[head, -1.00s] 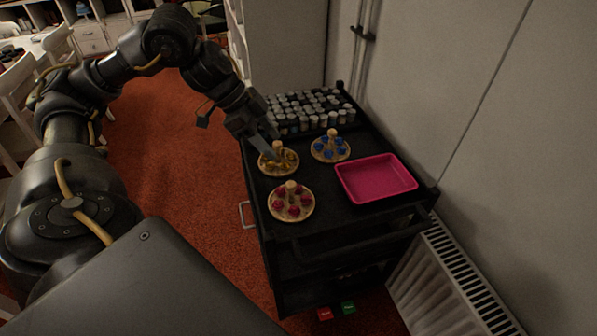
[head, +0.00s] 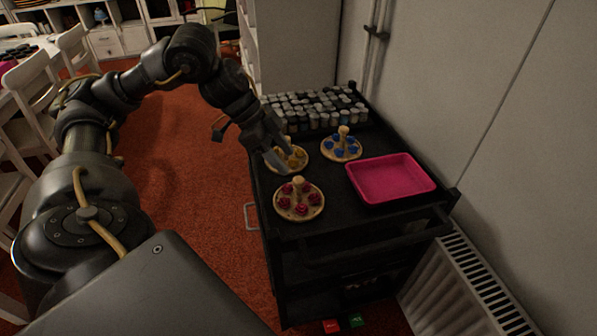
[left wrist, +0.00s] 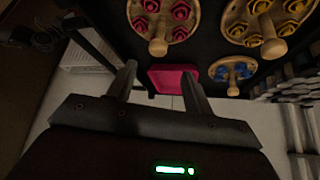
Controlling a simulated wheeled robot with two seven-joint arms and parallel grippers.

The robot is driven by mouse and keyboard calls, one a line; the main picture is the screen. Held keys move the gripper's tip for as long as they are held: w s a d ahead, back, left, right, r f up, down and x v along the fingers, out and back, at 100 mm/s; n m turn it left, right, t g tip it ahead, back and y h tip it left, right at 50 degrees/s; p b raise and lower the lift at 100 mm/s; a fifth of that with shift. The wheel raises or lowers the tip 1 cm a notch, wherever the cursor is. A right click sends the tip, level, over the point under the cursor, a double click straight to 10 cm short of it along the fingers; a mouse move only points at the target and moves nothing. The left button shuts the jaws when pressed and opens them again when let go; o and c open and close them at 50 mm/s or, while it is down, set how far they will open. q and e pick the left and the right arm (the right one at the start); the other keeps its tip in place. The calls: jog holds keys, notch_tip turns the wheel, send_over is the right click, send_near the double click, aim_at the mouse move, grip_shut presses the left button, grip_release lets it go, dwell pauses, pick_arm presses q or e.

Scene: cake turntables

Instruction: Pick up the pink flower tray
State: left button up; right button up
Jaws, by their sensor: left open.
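The pink flower tray (head: 296,198) is a round wooden disc with several dark pink flowers and an upright wooden knob. It sits on the black cart's top at the near left; it also shows at the top of the left wrist view (left wrist: 164,21), its knob pointing toward the camera. My left gripper (head: 280,158) is open and empty. In the head view it is just behind the pink flower tray and covers part of the yellow flower tray (head: 302,163). In the left wrist view its fingers (left wrist: 159,72) stand apart, below the pink flower tray in the picture. My right gripper is out of view.
A blue flower tray (head: 342,155) and a rectangular pink tray (head: 392,180) share the cart top (head: 345,212). Several small jars (head: 320,108) crowd its back. A wall and radiator (head: 465,285) are at right. Bare cart top lies right of the pink flower tray.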

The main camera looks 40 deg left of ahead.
aim_at(298, 179)
pick_arm(q)
jog(key=x, duration=0.4)
jog(key=shift+d+f+b, duration=0.1)
jog(key=shift+f+b, duration=0.2)
jog(key=shift+f, duration=0.05)
jog(key=shift+s+b+x, duration=0.1)
jog(key=shift+b+x, duration=0.2)
jog(key=shift+x, duration=1.05)
jog(key=shift+s+b+x, duration=0.15)
jog(key=shift+b+x, duration=0.15)
jog(key=shift+x, duration=1)
jog(key=shift+f, duration=0.1)
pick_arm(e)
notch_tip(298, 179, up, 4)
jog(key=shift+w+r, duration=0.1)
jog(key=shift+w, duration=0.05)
pick_arm(q)
grip_shut()
